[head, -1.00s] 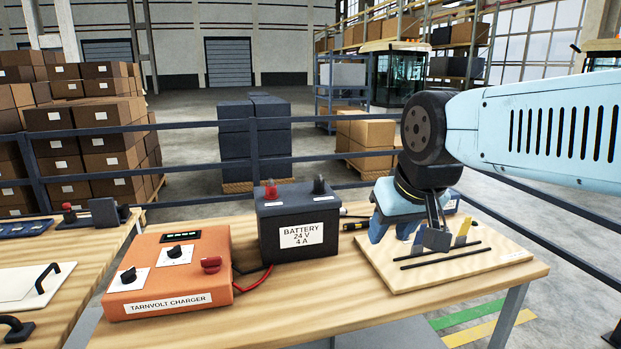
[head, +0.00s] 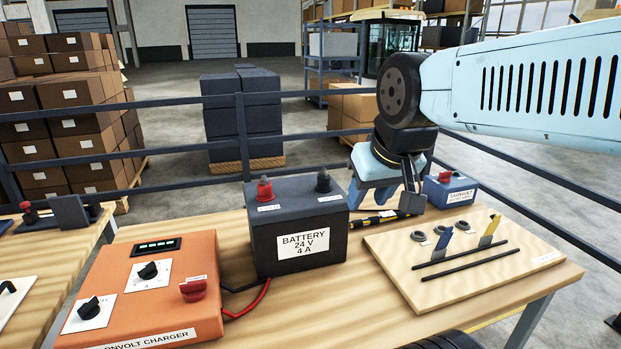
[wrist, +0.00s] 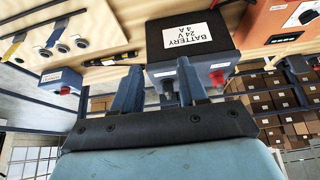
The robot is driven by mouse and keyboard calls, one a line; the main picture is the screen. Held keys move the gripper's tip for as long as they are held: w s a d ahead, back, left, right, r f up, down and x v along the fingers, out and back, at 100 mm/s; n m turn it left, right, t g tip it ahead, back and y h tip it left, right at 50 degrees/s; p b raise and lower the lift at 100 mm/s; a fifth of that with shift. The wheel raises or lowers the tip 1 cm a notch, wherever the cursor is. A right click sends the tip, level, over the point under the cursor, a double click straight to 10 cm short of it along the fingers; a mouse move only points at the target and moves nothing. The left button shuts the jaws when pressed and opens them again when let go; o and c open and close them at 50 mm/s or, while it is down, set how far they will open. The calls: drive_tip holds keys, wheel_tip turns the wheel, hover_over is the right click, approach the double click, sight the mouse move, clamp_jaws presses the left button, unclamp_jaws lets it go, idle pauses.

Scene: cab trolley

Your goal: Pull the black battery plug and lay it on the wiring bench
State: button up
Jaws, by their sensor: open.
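The dark battery (head: 265,240) stands on the wooden bench (head: 345,315) at mid view. The black plug (head: 323,182) sits upright on its top at the right, beside the red plug (head: 264,190). My gripper (head: 357,192) is open and empty just right of the battery in the head view, apart from the plug. In the wrist view my gripper's two fingers (wrist: 157,72) stand apart, with the battery (wrist: 167,54) beyond them. The black plug (wrist: 167,86) shows between them; the red plug (wrist: 217,78) is to the right. I cannot tell the depth to the plug.
The orange charger (head: 205,265) is left of the battery, joined by red and black leads. A pale board (head: 420,262) with rings, coloured strips and black bars lies to the right. A blue box (head: 462,192) and a dark pen-like tool (head: 372,221) lie behind it.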

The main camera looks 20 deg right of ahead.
drive_tip(key=shift+o, duration=1.4)
drive_tip(key=shift+w+a+r, duration=0.1)
drive_tip(key=shift+w+a, duration=0.05)
drive_tip(key=shift+o, duration=0.5)
drive_tip(key=shift+w+r, duration=0.15)
drive_tip(key=shift+w, duration=0.15)
drive_tip(key=g, duration=0.6)
hover_over(324, 169)
drive_tip(key=shift+r, duration=0.45)
drive_tip(key=shift+f, duration=0.15)
drive_tip(key=shift+f, duration=4.4)
drive_tip(key=shift+c, duration=0.3)
clamp_jaws()
